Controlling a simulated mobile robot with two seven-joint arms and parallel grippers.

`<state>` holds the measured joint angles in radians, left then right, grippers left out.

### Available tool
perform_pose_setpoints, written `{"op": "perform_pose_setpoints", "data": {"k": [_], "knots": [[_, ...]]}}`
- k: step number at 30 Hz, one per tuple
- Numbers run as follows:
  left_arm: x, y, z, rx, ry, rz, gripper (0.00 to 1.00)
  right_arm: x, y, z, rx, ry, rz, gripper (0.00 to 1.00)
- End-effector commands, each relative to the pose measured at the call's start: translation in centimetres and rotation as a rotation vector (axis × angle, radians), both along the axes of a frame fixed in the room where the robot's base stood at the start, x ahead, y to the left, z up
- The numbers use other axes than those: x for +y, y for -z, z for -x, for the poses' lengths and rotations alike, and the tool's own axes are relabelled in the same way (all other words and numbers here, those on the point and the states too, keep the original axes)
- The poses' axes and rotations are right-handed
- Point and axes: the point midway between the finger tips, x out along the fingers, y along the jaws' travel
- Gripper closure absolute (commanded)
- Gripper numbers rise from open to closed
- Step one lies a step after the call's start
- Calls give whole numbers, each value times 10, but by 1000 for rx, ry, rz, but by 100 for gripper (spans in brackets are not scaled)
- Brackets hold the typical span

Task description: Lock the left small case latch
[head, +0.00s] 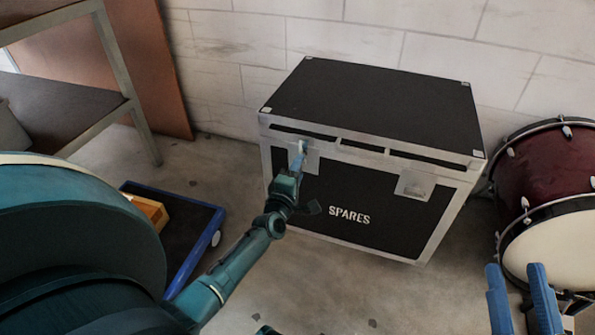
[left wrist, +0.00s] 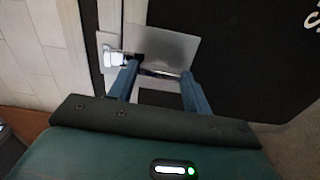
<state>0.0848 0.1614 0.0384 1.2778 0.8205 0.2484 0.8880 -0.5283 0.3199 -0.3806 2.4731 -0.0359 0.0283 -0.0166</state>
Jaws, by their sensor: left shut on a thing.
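The black case (head: 372,195) marked SPARES stands on the floor, its lid (head: 375,100) down. The left small latch (head: 312,163) is a metal plate at the left of its front, just under the lid's edge. My left gripper (head: 299,152) is at this latch, its blue fingers shut on it. In the left wrist view my left gripper (left wrist: 160,77) has a thin metal part of the left latch (left wrist: 172,47) between its fingers. Whether the latch is fastened I cannot tell. My right gripper (head: 517,268) is at the lower right, fingers apart and empty.
A second latch (head: 415,186) is at the right of the case front. A dark red drum (head: 545,172) stands at the right. A blue-edged dolly (head: 208,243) with a wooden block and a shelf (head: 130,100) are at the left. A wall is behind the case.

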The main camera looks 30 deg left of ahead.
Motion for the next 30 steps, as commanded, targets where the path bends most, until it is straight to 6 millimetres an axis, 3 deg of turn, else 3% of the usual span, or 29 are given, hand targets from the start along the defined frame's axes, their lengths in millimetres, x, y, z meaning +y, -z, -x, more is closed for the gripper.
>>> {"op": "perform_pose_setpoints", "data": {"k": [2,3,10,20,23,25,30], "knots": [[0,-2,-1,-3,1,-2,74,0,0,0,1,0,0,67],[0,-2,-2,-3,1,-2,49,0,0,0,1,0,0,67],[0,-1,-1,-2,0,-1,30,0,2,0,4,0,0,67],[-1,-1,5,0,0,-2,29,0,1,1,15,-1,-1,67],[-4,-2,17,1,0,-2,29,1,1,2,43,-1,-3,67],[-7,-3,31,3,1,-1,29,3,15,8,129,2,-16,67],[-17,-3,69,3,1,-1,29,0,12,7,122,22,19,67]]}}
